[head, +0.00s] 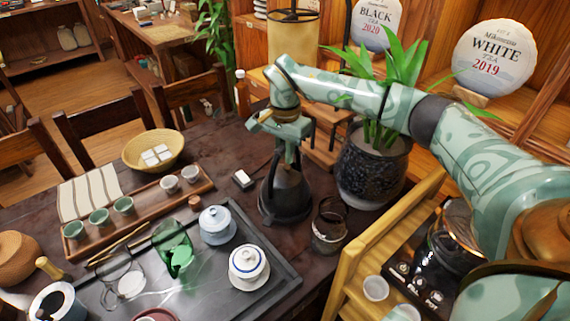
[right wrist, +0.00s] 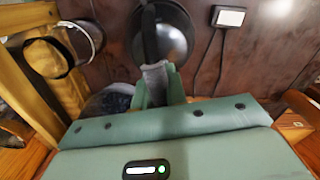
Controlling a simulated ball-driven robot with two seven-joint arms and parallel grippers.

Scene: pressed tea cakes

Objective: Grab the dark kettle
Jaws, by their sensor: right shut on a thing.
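The dark kettle (head: 286,193) is at the middle of the dark table, upright, between the tea tray and the potted plant. My right gripper (head: 289,152) comes down from above and is shut on the kettle's top handle. In the right wrist view the round dark kettle body (right wrist: 172,38) lies just beyond my right gripper (right wrist: 155,82), whose fingers close around the handle. I cannot tell whether the kettle's bottom touches the table. My left gripper is not in view.
A plant in a dark speckled pot (head: 371,170) stands close right of the kettle. A glass jar (head: 329,228) is in front. A slate tea tray (head: 278,283) with a white lidded bowl (head: 248,264) is at the front left. A small white-topped box (head: 243,179) sits left of the kettle.

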